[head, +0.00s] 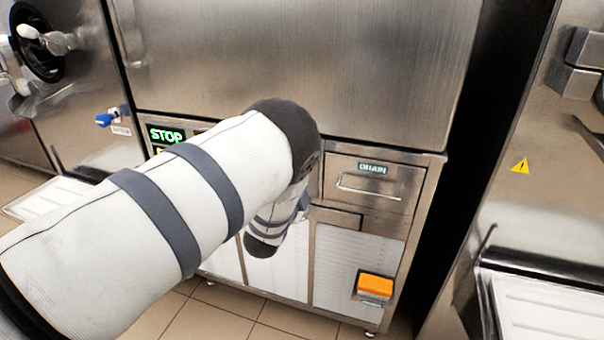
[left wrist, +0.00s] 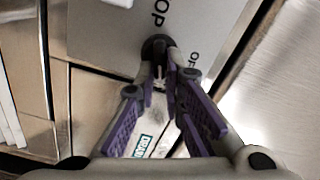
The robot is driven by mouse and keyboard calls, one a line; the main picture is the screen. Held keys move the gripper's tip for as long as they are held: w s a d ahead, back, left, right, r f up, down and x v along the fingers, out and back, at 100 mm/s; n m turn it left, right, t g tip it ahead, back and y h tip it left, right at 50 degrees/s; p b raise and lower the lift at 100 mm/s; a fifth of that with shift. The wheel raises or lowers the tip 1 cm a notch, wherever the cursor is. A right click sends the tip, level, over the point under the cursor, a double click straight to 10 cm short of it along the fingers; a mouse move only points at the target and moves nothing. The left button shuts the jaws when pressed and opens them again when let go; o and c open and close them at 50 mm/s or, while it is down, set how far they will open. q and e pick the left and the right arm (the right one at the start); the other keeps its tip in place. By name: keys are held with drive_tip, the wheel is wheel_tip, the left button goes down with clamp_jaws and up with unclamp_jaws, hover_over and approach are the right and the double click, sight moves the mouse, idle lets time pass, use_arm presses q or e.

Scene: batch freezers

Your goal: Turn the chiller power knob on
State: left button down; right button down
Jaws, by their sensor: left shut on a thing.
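The chiller power knob is a small black knob (left wrist: 155,46) on a grey panel in the left wrist view. Letters reading "OP" and "OF" are partly visible near it. My left gripper (left wrist: 160,82) has its purple-padded fingers on both sides of the knob's protruding part and is shut on it. The exact contact at the fingertips is small and hard to make out. In the head view my left arm covers the knob and the gripper. My right gripper is in neither view.
A drawer marked DRAIN (head: 368,190) is right of my arm; its label also shows in the left wrist view (left wrist: 143,146). A green STOP display (head: 166,135) is left. An orange switch (head: 375,286) sits low on the cabinet. Another steel machine (head: 530,200) stands at right.

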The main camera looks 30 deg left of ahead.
use_arm(q)
drive_tip(key=shift+f+m, duration=0.15)
drive_tip(key=shift+m, duration=0.8)
drive_tip(key=shift+f+m, duration=0.15)
drive_tip(key=shift+m, duration=0.8)
drive_tip(key=c, duration=1.7)
unclamp_jaws()
drive_tip(key=shift+a, duration=0.1)
drive_tip(key=shift+s, duration=0.1)
drive_tip(key=v, duration=1.2)
drive_tip(key=shift+r, duration=0.1)
